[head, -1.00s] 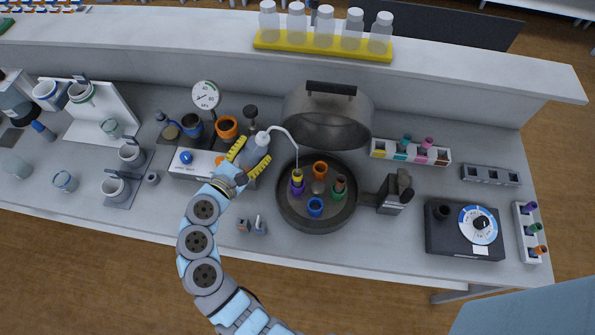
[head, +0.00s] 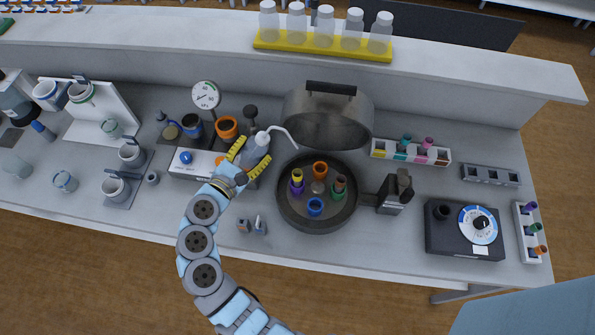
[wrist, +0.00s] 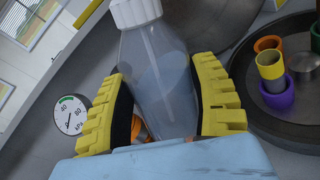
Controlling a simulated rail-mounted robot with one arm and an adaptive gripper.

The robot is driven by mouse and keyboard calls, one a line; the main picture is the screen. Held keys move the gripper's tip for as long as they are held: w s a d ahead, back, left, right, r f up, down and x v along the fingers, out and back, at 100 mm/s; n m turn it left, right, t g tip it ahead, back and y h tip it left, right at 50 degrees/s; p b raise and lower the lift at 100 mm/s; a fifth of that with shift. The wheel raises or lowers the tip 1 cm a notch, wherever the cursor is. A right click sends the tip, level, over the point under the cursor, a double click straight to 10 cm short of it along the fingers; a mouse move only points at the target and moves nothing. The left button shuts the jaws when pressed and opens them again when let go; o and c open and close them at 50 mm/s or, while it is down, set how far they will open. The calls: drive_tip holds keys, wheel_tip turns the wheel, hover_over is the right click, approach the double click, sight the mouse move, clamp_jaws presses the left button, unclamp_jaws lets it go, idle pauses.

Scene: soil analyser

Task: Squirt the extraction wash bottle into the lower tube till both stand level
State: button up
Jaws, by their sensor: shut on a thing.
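My gripper (head: 248,158) is shut on the wash bottle (head: 257,150), one yellow finger on each side. In the wrist view the bottle (wrist: 158,85) is translucent with a white cap and an inner straw. Its bent white spout (head: 285,134) reaches right, towards the centrifuge bowl's rim. No stream shows from the spout. In the open bowl (head: 286,212), a yellow tube (head: 297,175) stands in a purple holder (head: 297,188), and a brown tube (head: 341,181) stands in a green holder (head: 338,194). I cannot tell the liquid levels inside the tubes.
The bowl's raised lid (head: 328,118) stands behind it. Orange (head: 320,170) and blue (head: 315,207) holders show no tube standing out. A gauge (head: 206,95) and orange cup (head: 227,127) stand near the bottle. A grey device (head: 396,192) is right of the bowl.

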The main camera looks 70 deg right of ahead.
sight(250, 144)
drive_tip(key=shift+r, duration=2)
